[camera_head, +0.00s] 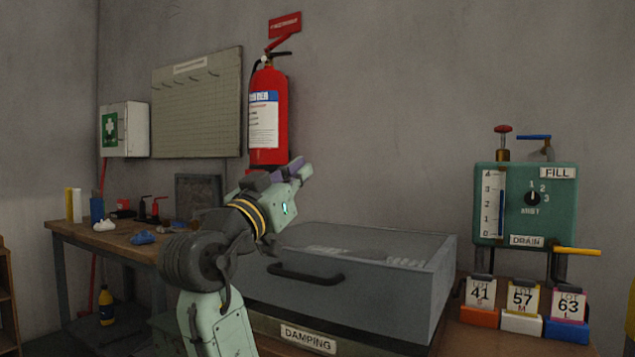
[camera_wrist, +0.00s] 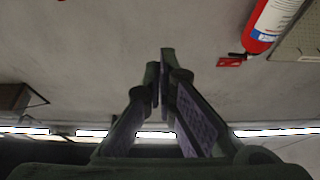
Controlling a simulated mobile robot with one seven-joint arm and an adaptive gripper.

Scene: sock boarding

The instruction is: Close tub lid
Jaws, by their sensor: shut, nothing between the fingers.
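The tub (camera_head: 345,297) is a grey box labelled DAMPING, right of centre in the head view. Its translucent lid (camera_head: 390,243) appears to lie flat across the top, with pale shapes showing dimly beneath. A dark bar handle (camera_head: 305,275) is on the front side. Whether the lid sits fully down I cannot tell. My gripper (camera_head: 299,166) is above the tub's back left, in front of the extinguisher's base, pointing up and right, apart from the lid. In the wrist view my gripper (camera_wrist: 163,62) has its fingers together and empty; the tub is not seen there.
A red fire extinguisher (camera_head: 267,115) hangs on the wall behind my gripper. A workbench (camera_head: 75,232) with bottles and small items stands left. A green FILL/DRAIN control box (camera_head: 525,205) and numbered lot cards (camera_head: 523,298) stand right of the tub. Space above the lid looks clear.

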